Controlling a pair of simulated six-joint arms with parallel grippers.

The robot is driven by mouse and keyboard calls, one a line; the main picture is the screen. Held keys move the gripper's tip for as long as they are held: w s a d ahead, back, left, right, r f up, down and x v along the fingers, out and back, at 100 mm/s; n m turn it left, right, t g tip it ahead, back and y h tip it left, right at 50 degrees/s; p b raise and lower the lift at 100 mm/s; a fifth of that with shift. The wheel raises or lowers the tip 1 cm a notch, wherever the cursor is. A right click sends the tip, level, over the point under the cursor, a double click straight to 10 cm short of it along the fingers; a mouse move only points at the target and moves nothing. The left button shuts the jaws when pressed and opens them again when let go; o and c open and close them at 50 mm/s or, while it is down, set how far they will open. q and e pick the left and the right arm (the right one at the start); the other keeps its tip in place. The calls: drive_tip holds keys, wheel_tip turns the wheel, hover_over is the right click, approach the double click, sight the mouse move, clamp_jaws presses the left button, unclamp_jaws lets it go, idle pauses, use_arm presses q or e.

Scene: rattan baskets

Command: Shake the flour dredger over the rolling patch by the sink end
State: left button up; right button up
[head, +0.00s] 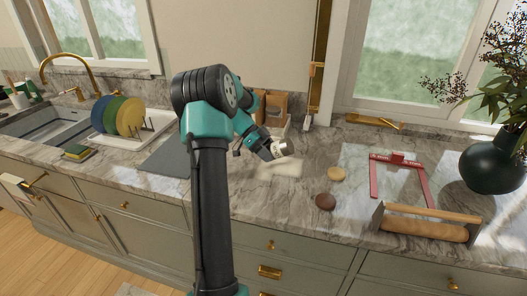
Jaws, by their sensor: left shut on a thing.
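My left gripper (272,151) is low over the marble counter, right of the grey mat, and is shut on a small pale, whitish object, which looks like the flour dredger (282,148). The dredger seems tilted, and the gripper hides part of it. A pale cream rolling patch (283,170) lies on the counter just below and beside the dredger. I cannot tell how large the gap between them is. My right gripper is not in view.
Wooden boxes (275,103) stand behind. A dish rack with plates (130,113) and the sink (48,124) are left.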

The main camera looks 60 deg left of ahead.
use_arm(q)
drive_tip(key=w+d, duration=0.9)
drive_tip(key=d, duration=0.1)
idle(0.7)
idle(0.3)
drive_tip(key=s+a, duration=1.1)
drive_tip(key=a, duration=0.1)
drive_tip(key=shift+s+a, duration=0.2)
drive_tip(key=shift+a, duration=0.2)
idle(0.5)
drive_tip(key=shift+w, duration=0.1)
drive_tip(key=w+a, duration=0.3)
drive_tip(key=w, duration=0.1)
drive_tip(key=shift+a, duration=0.35)
idle(0.4)
drive_tip(key=w+d, duration=1.1)
drive_tip(key=d, duration=0.2)
drive_tip(key=shift+w, duration=0.3)
idle(0.5)
